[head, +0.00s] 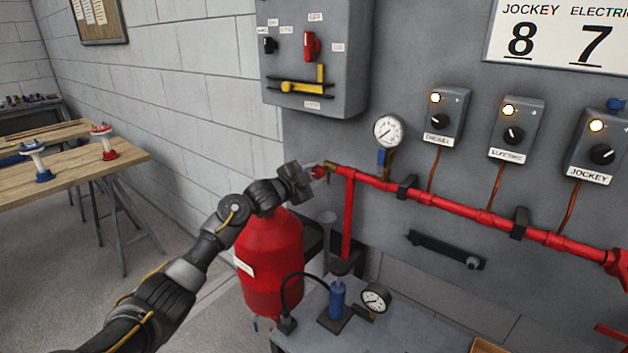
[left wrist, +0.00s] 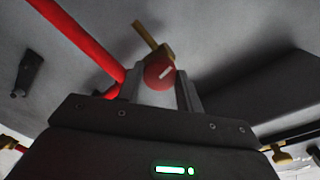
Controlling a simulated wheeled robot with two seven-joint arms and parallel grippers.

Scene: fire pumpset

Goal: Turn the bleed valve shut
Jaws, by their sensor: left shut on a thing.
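The bleed valve has a round red knob (head: 318,173) with a pale mark, at the left end of the red pipe (head: 380,181). In the left wrist view the knob (left wrist: 159,73) sits between the two fingers, with a brass body and stem (left wrist: 150,38) behind it. My left gripper (head: 309,174) reaches in from the left and is shut on the knob. Its fingers (left wrist: 160,90) stand at either side of the knob. In the head view the gripper partly hides the knob. My right gripper is in neither view.
A red tank (head: 270,262) stands below my left forearm. A gauge (head: 389,131) and several control boxes, one marked JOCKEY (head: 597,148), are on the wall panel. A bench (head: 385,335) holds a blue pump (head: 337,299) and another gauge (head: 376,298). A wooden table (head: 75,165) is at left.

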